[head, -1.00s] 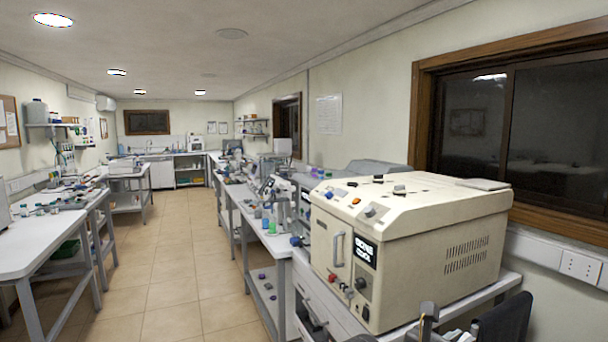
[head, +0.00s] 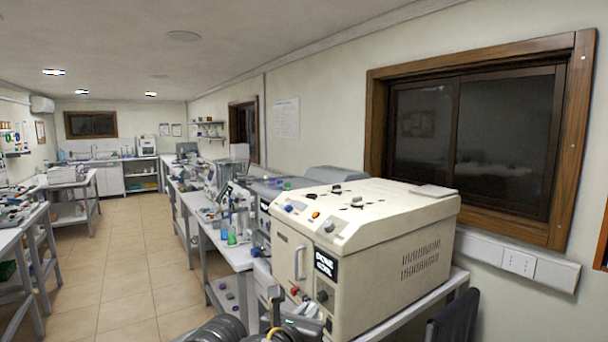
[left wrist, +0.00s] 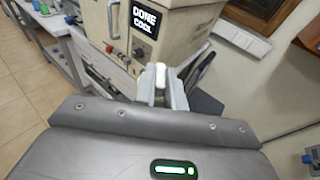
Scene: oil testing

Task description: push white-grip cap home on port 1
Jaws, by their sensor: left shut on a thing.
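My left gripper (head: 292,312) is low at the bottom of the head view, in front of the beige machine (head: 390,262). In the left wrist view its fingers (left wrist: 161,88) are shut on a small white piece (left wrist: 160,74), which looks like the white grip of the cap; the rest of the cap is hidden. The machine's display (left wrist: 144,20) reads "DONE COOL". Several dark knobs or caps (head: 357,202) stand on its top, with an orange one (head: 315,215) on the sloped front edge. I cannot tell which place is port 1. My right gripper is out of view.
The machine stands on a bench along the right wall, under a dark window (head: 475,140). Green and blue bottles (head: 232,237) stand on the bench beyond it. A dark chair-like object (head: 453,320) is at the lower right. The tiled aisle (head: 130,265) on the left is clear.

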